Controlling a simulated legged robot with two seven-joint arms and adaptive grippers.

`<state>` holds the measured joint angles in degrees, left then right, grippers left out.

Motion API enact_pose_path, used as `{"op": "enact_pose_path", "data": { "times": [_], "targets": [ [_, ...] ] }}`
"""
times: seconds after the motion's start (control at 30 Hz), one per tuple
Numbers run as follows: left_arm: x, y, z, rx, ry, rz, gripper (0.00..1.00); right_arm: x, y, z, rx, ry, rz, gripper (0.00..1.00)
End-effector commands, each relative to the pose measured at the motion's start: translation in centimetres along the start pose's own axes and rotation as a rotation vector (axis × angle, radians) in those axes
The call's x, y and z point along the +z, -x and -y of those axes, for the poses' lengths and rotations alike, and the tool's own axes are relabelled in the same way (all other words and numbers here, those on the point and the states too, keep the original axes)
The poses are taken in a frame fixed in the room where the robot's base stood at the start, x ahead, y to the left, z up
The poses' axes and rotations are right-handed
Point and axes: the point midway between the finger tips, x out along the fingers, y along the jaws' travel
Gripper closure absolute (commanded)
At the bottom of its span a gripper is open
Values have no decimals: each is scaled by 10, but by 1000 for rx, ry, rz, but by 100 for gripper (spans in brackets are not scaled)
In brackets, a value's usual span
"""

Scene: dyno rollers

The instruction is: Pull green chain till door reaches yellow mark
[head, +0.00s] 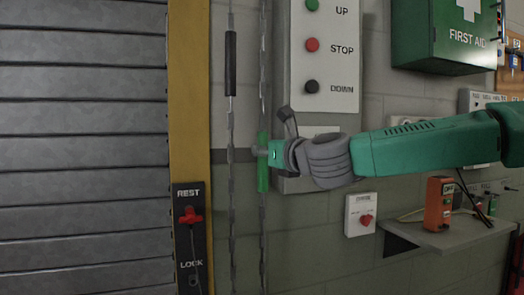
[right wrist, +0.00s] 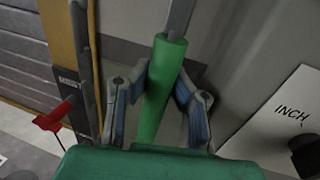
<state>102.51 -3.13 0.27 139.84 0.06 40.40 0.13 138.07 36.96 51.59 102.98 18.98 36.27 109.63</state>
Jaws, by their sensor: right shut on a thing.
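The green chain shows as a green sleeve (head: 263,178) on the right-hand of two hanging chains. My right gripper (head: 268,152) reaches in from the right and is shut on this sleeve. In the right wrist view the sleeve (right wrist: 160,88) runs between the two fingers (right wrist: 158,105). The door (head: 85,130) is a grey slatted shutter filling the left side. A yellow post (head: 188,90) stands along its right edge. I cannot make out a separate yellow mark, and the door's bottom edge is out of view. My left gripper is not in view.
A second chain with a black sleeve (head: 231,64) hangs just left. A REST/LOCK plate (head: 189,255) with a red lever (head: 190,216) is on the post. An UP/STOP/DOWN box (head: 340,65) is behind the gripper. A shelf (head: 440,235) juts out at lower right.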

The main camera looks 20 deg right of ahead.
Motion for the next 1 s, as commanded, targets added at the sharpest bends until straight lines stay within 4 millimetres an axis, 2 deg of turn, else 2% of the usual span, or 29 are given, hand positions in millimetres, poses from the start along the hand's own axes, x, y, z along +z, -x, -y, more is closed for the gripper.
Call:
{"op": "enact_pose_path", "data": {
  "times": [0.03, 0.4, 0.43, 0.5, 0.83, 1.0],
  "targets": [
    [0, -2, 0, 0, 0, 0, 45, -7, 0, 0, 1, -1, -8, 100],
    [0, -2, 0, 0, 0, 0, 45, -6, 0, 0, 1, 0, -7, 100],
    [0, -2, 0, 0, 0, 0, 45, -6, 0, 0, 1, 0, -7, 78],
    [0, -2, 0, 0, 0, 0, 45, -6, 0, 0, 1, 0, -7, 58],
    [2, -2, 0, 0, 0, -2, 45, -3, 2, 0, 0, 0, -2, 58],
    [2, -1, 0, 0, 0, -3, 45, -2, 20, 1, 2, -2, 0, 58]
  ]
}}
